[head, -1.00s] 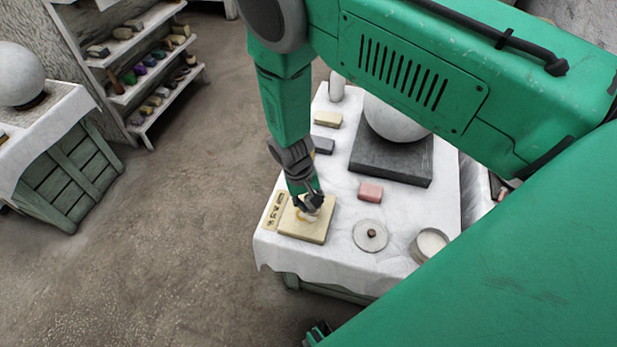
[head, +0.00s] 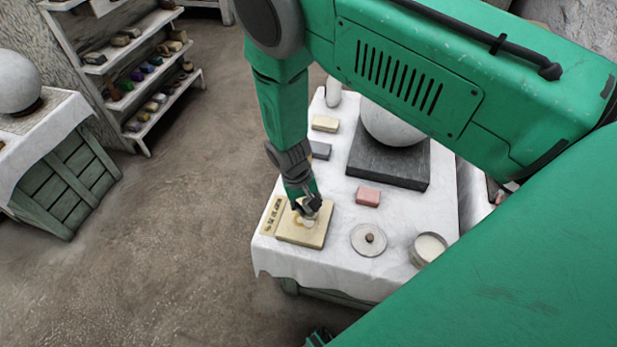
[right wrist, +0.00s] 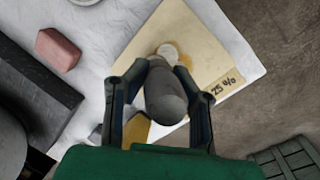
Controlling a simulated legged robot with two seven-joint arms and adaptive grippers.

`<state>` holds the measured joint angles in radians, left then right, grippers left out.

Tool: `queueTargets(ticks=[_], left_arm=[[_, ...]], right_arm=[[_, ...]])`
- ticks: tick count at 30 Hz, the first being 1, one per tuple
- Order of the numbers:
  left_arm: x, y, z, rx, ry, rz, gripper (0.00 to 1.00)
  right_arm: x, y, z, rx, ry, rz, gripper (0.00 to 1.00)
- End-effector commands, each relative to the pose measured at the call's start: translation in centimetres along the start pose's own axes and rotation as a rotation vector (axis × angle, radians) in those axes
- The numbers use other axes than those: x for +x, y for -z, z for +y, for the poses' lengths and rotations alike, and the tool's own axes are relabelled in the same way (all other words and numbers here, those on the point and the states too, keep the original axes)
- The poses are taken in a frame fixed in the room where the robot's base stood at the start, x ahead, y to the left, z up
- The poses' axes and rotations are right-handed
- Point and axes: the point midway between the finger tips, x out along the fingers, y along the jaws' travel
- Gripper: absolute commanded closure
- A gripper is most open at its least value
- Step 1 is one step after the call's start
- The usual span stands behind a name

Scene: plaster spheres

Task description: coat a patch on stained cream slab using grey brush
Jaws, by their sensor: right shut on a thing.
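The cream slab (head: 315,238) lies flat near the left front corner of the cloth-covered table, with dark marks along its left edge. It shows in the right wrist view (right wrist: 205,40) with "25 %" written on it, an orange-brown stain and a whitish spot. My right gripper (head: 308,206) is over the slab, shut on the grey brush (right wrist: 165,95). The brush's rounded grey end faces the wrist camera and hides its far end; I cannot tell whether the bristles touch the slab.
An open tin (head: 429,248) of white stuff and a round knobbed lid (head: 368,239) stand right of the slab. A pink block (head: 368,196) and a dark plinth (head: 388,168) bearing a white sphere (head: 390,125) lie behind. Shelves (head: 145,75) stand far left.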

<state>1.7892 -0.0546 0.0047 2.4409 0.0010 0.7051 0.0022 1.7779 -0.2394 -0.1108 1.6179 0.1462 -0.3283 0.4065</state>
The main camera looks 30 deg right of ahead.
Motion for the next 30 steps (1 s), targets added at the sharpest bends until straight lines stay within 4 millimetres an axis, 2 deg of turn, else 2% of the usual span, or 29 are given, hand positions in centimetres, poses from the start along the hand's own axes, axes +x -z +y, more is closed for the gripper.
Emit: queueTargets(ticks=[6, 14, 30], left_arm=[[-0.4, 0.0, 0.0, 0.000, 0.000, 0.000, 0.01], [-0.2, 0.0, 0.0, 0.000, 0.000, 0.000, 0.01], [0.5, 0.0, 0.0, 0.000, 0.000, 0.000, 0.01]], right_arm=[[0.0, -1.1, -0.6, -0.001, 0.000, -0.001, 1.00], [0.2, -1.1, -0.7, 0.000, 0.000, 0.000, 1.00], [0.2, 0.9, 0.5, 0.001, 0.001, 0.001, 1.00]])
